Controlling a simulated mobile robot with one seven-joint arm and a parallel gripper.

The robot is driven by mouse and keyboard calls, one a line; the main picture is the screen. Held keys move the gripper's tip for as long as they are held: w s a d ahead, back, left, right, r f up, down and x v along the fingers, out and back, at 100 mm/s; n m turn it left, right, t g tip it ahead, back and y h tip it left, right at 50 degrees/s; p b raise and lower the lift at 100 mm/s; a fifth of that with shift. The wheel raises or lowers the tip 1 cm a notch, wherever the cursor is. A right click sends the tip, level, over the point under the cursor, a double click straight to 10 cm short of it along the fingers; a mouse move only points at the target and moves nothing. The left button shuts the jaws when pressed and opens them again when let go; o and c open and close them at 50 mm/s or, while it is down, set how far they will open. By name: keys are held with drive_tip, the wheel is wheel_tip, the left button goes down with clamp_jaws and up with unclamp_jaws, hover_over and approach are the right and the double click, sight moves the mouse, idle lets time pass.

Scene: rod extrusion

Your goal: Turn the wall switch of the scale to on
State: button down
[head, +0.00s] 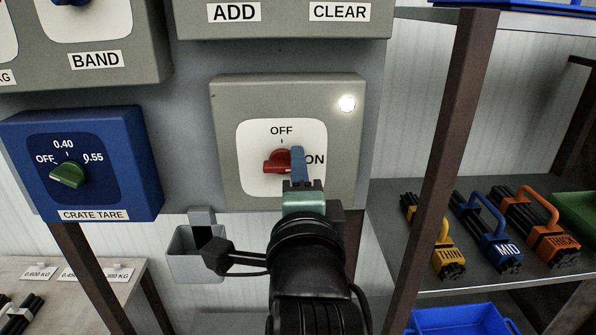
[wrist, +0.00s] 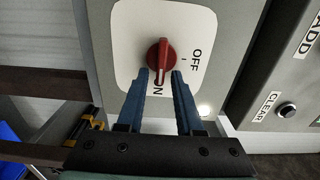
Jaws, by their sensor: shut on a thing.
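The wall switch is a grey box (head: 230,185) with a white dial plate (head: 255,185) marked OFF at the top and ON at the right. Its red knob (head: 276,162) lies sideways in the head view. In the wrist view, the knob (wrist: 161,54) has its pale pointer line toward ON, turned away from OFF. My gripper (head: 298,152) is at the knob's right end, covering part of it. In the wrist view, the blue fingers of my gripper (wrist: 160,76) are shut on the knob's ON end, one on each side. A lamp (head: 346,103) on the box glows white.
A blue CRATE TARE box (head: 125,170) with a green knob is at the left. ADD and CLEAR labels are on a panel (head: 285,28) above. A grey bin (head: 190,262) hangs below. A brown post (head: 445,140) and a rod-bundle shelf (head: 405,275) are right.

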idle(0.5)
drive_tip(key=c, duration=0.9)
unclamp_jaws()
